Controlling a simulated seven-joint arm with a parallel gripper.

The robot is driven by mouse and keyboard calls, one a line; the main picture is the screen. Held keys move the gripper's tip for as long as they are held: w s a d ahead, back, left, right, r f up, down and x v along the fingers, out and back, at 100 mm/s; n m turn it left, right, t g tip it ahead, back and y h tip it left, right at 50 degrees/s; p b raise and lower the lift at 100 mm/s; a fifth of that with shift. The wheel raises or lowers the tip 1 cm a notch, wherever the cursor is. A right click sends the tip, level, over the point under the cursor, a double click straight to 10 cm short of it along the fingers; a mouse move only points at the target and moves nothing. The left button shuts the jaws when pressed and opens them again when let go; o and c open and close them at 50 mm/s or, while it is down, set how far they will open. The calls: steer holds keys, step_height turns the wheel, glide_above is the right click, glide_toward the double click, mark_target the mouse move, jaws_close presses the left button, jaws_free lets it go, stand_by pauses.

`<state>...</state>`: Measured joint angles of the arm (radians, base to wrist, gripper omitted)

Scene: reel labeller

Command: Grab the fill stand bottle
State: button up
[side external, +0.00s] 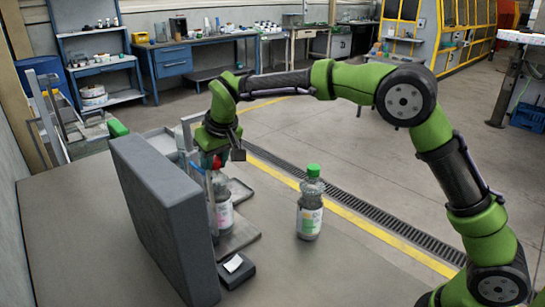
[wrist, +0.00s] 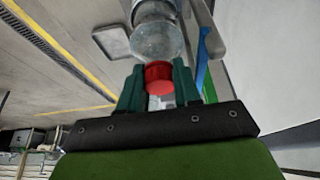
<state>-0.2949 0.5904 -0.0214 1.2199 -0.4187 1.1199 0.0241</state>
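A clear bottle with a red cap and a pale label (side external: 224,213) is upright at the fill stand, beside the tall grey panel; part of it is hidden by the panel's edge. My gripper (side external: 215,158) is over its top from above. In the wrist view the green fingers (wrist: 158,78) sit on both sides of the red cap (wrist: 159,75), close against it, with the clear bottle body (wrist: 157,40) beyond. I cannot tell whether the bottle's base touches its support. A second bottle, with a green cap (side external: 311,205), stands upright to the right, apart from my gripper.
The tall grey panel (side external: 165,215) stands close on the left of my gripper. A small dark device (side external: 236,270) is at its foot. A blue upright part (wrist: 202,58) is close beside the fingers. The table front right of the green-capped bottle is clear.

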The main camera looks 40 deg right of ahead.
jaws_close()
steer(key=shift+r, duration=0.1)
stand_by(0.9)
